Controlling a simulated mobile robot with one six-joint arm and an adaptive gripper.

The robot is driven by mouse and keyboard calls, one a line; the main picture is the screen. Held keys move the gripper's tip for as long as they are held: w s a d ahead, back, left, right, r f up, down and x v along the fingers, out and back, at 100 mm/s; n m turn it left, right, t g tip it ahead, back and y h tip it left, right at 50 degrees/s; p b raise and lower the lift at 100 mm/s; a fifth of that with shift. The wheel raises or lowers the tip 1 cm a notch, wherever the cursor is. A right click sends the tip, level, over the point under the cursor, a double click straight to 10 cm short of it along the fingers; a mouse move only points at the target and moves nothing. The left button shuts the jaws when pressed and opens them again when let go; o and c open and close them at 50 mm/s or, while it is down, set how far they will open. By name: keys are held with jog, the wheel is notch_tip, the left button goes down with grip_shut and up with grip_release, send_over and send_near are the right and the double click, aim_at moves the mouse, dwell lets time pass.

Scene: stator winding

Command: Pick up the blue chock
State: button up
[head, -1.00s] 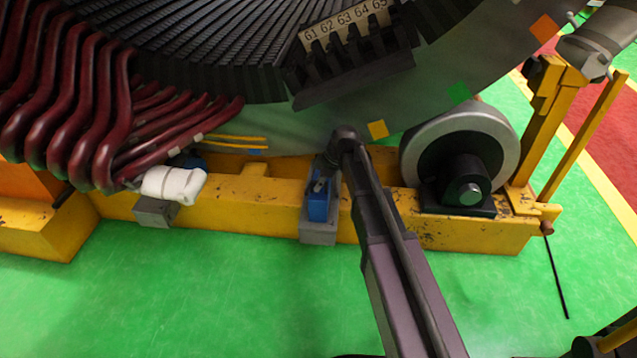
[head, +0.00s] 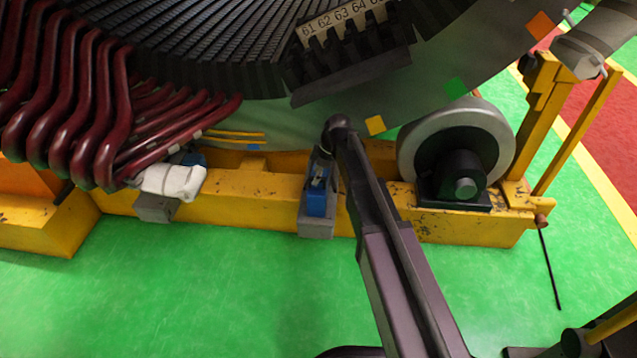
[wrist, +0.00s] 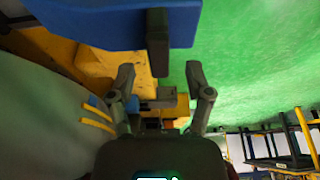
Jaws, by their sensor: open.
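The blue chock (head: 317,200) sits on a grey block on the yellow frame, left of my arm in the head view. In the wrist view the chock (wrist: 115,22) is large and close at the top, with a dark handle-like bar (wrist: 157,45) on its near side. My gripper (wrist: 158,76) is open, its fingers on either side of that bar in the picture, with nothing held. Whether the fingers reach around the bar I cannot tell. In the head view my gripper (head: 321,164) is small and dark, just above the chock; its fingers are hard to make out there.
The yellow frame (head: 250,207) runs under the large stator (head: 290,130). A grey roller (head: 500,150) stands to the right. A white wrapped bundle (head: 172,182) lies at left near dark red coils (head: 90,120). Green floor (head: 200,290) in front is clear.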

notch_tip(320, 180, up, 11)
jog(key=h+p, duration=0.3)
jog(key=p, duration=0.7)
jog(key=shift+f+h, duration=0.2)
jog(key=shift+h, duration=0.1)
jog(key=shift+d+f, duration=0.1)
jog(key=shift+f, duration=0.05)
jog(key=b, duration=0.8)
send_over(317, 187)
jog(key=w, duration=0.1)
notch_tip(317, 187, down, 8)
jog(key=shift+d+f, duration=0.1)
jog(key=shift+f, duration=0.1)
jog(key=shift+f+b, duration=0.15)
jog(key=shift+b, duration=0.15)
jog(key=shift+f+b, duration=2.45)
grip_shut()
